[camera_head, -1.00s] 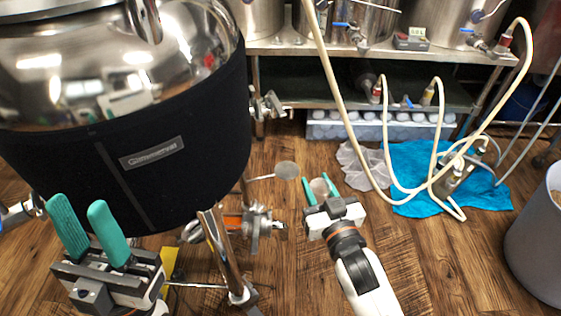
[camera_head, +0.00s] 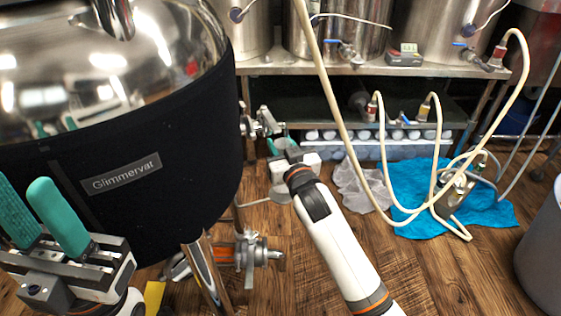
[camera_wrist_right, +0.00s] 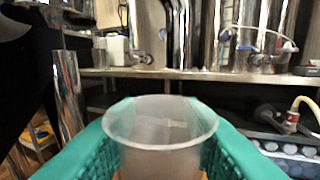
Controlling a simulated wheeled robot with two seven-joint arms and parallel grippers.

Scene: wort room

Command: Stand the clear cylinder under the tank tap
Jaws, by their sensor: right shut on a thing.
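The clear cylinder (camera_wrist_right: 160,145) is a see-through, open-topped cup, upright between the green fingers of my right gripper (camera_head: 282,148) in the right wrist view. My right gripper is shut on it. In the head view the cup is small and mostly hidden by the gripper. The tank (camera_head: 120,150) is a large steel vessel in a black jacket at left. Its metal tap (camera_head: 264,122) sticks out on its right side, just behind and left of my right gripper. My left gripper (camera_head: 38,216) is open and empty in front of the tank.
A small round grey disc (camera_head: 279,194) on a rod lies below my right gripper. A second valve fitting (camera_head: 250,252) sits lower. A steel bench (camera_head: 440,70) stands behind. Hoses run over a blue cloth (camera_head: 420,190) at right. A grey bin (camera_head: 540,250) stands far right.

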